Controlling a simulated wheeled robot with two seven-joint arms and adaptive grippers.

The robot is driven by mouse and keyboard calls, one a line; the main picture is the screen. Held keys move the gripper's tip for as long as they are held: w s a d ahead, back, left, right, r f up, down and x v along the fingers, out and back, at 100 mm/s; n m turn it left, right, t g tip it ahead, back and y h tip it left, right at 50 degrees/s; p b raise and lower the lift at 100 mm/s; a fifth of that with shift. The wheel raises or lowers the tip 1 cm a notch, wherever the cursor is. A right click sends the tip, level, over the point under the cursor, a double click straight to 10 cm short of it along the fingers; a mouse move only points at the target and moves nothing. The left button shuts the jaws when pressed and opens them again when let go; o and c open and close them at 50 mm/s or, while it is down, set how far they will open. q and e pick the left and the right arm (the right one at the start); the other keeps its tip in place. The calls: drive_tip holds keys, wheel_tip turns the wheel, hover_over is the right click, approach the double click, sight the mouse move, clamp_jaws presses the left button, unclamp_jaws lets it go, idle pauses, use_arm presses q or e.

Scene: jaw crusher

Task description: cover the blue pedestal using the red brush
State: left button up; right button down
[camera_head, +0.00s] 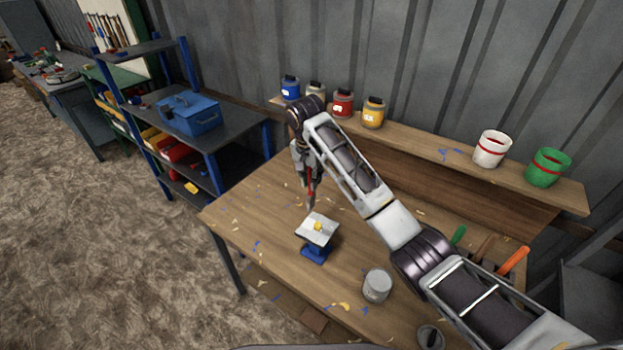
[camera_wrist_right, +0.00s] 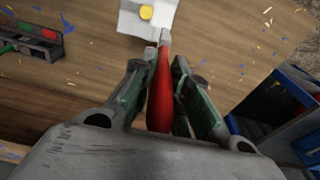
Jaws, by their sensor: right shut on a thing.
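My right gripper (camera_head: 308,178) is shut on the red brush (camera_wrist_right: 160,95), whose handle lies between the fingers. The brush's pale tip (camera_wrist_right: 165,37) points down towards the near edge of the white top. Whether it touches cannot be told. My left gripper is not in view.
A grey can (camera_head: 377,286) stands on the table right of the pedestal. Green (camera_head: 459,235) and orange (camera_head: 514,262) handles show beyond my right arm. Paint jars and a white bucket (camera_head: 491,149) and green bucket (camera_head: 548,167) line the back ledge. The table's left part is mostly clear.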

drive_tip(key=s+d+f, duration=0.4)
drive_tip(key=d, duration=0.3)
drive_tip(key=shift+s, duration=0.3)
idle(1.6)
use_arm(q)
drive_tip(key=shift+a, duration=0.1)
use_arm(e)
drive_tip(key=shift+a, duration=0.1)
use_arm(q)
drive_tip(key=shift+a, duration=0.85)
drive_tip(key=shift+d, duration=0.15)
